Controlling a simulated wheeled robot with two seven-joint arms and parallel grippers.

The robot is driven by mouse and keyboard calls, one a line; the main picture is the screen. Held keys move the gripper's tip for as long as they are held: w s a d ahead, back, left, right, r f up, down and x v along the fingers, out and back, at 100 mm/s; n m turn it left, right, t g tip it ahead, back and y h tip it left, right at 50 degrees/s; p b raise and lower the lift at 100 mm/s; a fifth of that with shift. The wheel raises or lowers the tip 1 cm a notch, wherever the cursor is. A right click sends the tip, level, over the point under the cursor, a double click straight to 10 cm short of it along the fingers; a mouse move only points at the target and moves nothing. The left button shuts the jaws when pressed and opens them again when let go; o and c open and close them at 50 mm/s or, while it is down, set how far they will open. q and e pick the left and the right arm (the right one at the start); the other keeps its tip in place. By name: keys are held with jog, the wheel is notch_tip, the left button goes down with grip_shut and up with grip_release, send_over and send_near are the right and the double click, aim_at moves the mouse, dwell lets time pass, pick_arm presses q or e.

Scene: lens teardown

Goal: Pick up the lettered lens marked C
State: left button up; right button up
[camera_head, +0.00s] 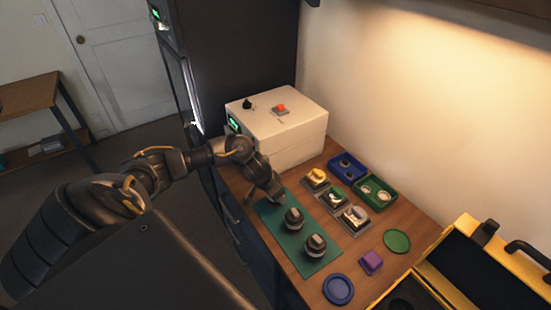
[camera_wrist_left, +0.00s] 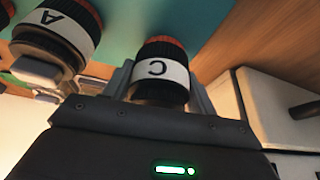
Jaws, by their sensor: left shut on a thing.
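The lens marked C (camera_wrist_left: 160,72), black with a white lettered band and an orange ring, sits between the fingers of my left gripper (camera_wrist_left: 160,95), which is shut on it. In the head view my left gripper (camera_head: 268,192) is at the far end of the green mat (camera_head: 277,215) and hides most of this lens. I cannot tell whether the lens still touches the mat. A lens marked A (camera_wrist_left: 62,38) stands beside it in the wrist view. In the head view two other lenses (camera_head: 294,217) stand on the mat. My right gripper is not in view.
A white box (camera_head: 290,140) with a red button stands close behind my left gripper. Right of the mat are small holders with coloured parts (camera_head: 333,198), a blue tray (camera_head: 346,165), a green tray (camera_head: 374,191), a purple block (camera_head: 371,262) and a yellow case (camera_head: 450,240).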

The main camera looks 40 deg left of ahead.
pick_arm(q)
jog(key=s+a+r+b, duration=0.1)
jog(key=s+a+r, duration=0.1)
jog(key=s+r, duration=0.3)
jog(key=s+a+r+b, duration=0.1)
jog(key=s+a+r, duration=0.2)
jog(key=s+r, duration=0.3)
jog(key=shift+s+a+b, duration=0.3)
jog(key=shift+s+b, duration=0.1)
jog(key=shift+s, duration=0.5)
jog(key=shift+d, duration=0.1)
